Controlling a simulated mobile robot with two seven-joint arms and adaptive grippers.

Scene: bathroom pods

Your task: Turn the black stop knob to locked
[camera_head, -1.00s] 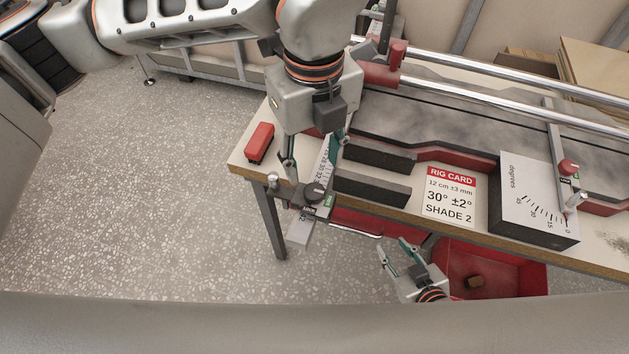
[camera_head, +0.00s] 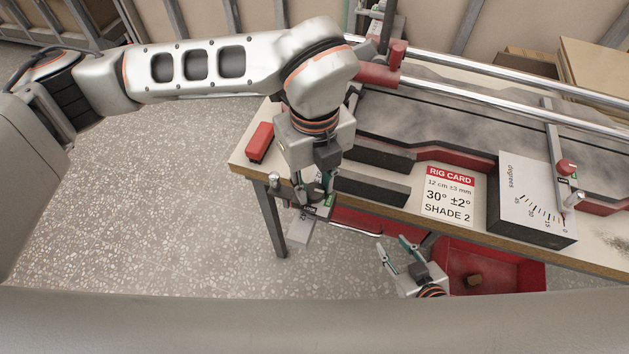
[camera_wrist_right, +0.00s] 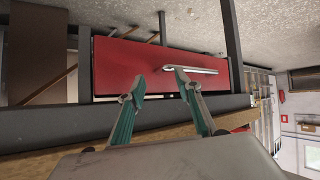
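My left gripper (camera_head: 316,189) points down over the stop at the left end of the bench, with its fingertips at the black stop knob's place. The gripper hides the knob, so I cannot tell its setting or whether the fingers touch it. Part of the stop's green label (camera_head: 329,201) shows beside the fingers. The end of the pale scale bar (camera_head: 300,232) sticks out past the bench's front edge. My right gripper (camera_head: 396,247) is open and empty below the bench front; in the right wrist view its spread fingers (camera_wrist_right: 165,84) face a red drawer front (camera_wrist_right: 125,65).
A red block (camera_head: 260,142) lies on the bench's left corner. Black fence blocks (camera_head: 372,188), a rig card reading 30° ±2° (camera_head: 450,195) and a degrees dial (camera_head: 530,192) with a red knob (camera_head: 566,167) sit along the bench. Chrome rails run behind.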

